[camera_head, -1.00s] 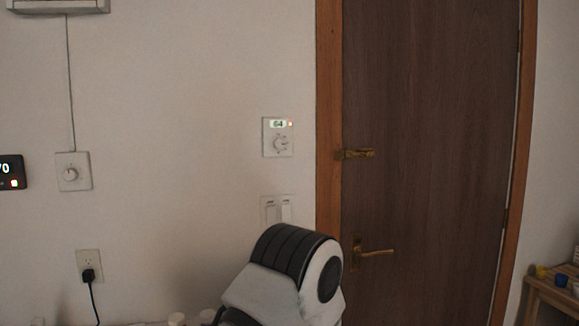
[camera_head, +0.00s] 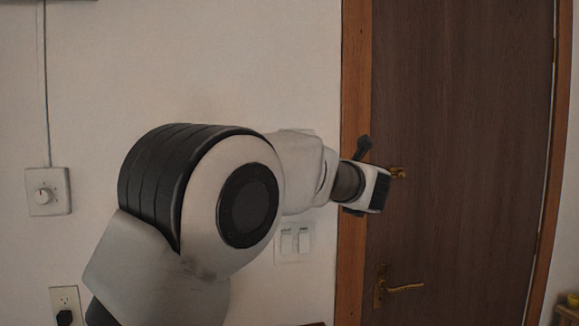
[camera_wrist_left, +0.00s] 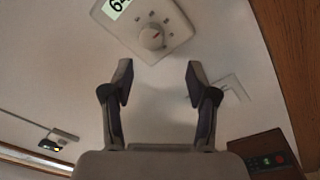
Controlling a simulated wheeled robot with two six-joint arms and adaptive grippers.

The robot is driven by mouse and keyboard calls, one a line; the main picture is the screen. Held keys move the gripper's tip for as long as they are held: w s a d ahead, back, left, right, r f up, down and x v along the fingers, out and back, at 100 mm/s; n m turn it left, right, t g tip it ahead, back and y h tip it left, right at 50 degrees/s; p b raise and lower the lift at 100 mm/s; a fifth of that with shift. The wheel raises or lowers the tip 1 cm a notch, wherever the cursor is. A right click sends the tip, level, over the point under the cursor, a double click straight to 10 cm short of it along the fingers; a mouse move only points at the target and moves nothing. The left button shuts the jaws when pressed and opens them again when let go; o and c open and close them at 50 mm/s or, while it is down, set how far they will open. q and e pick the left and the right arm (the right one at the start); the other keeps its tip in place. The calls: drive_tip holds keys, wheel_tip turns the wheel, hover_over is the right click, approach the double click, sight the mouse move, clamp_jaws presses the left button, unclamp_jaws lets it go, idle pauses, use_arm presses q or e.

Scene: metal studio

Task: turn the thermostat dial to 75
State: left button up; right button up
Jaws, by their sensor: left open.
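The thermostat (camera_wrist_left: 178,32) shows at the top of the left wrist view as a pale, tilted wall plate. Its round white dial (camera_wrist_left: 152,37) has a small red mark, and its lit display (camera_wrist_left: 117,6) is cut off by the frame edge. My left gripper (camera_wrist_left: 158,74) is open and empty, its two fingers apart and pointing toward the wall just below the dial in that picture. No contact with the dial shows. In the head view my left arm hides the thermostat. My right gripper is out of view.
Light switches (camera_head: 296,242) sit under my left forearm. A brown door (camera_head: 460,120) with a brass latch (camera_head: 398,173) and handle (camera_head: 402,288) stands right of my wrist. A separate wall knob (camera_head: 46,194) and an outlet (camera_head: 64,299) are at left.

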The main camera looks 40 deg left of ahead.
use_arm(q)
drive_tip(key=w+a+r+p, duration=0.1)
drive_tip(key=w+a+p, duration=0.1)
drive_tip(key=a, duration=0.3)
drive_tip(key=shift+w+r+p, duration=0.3)
drive_tip(key=shift+w+p, duration=0.05)
drive_tip(key=shift+w, duration=0.4)
drive_tip(key=shift+s+d+r, duration=0.1)
drive_tip(key=shift+c, duration=1)
clamp_jaws()
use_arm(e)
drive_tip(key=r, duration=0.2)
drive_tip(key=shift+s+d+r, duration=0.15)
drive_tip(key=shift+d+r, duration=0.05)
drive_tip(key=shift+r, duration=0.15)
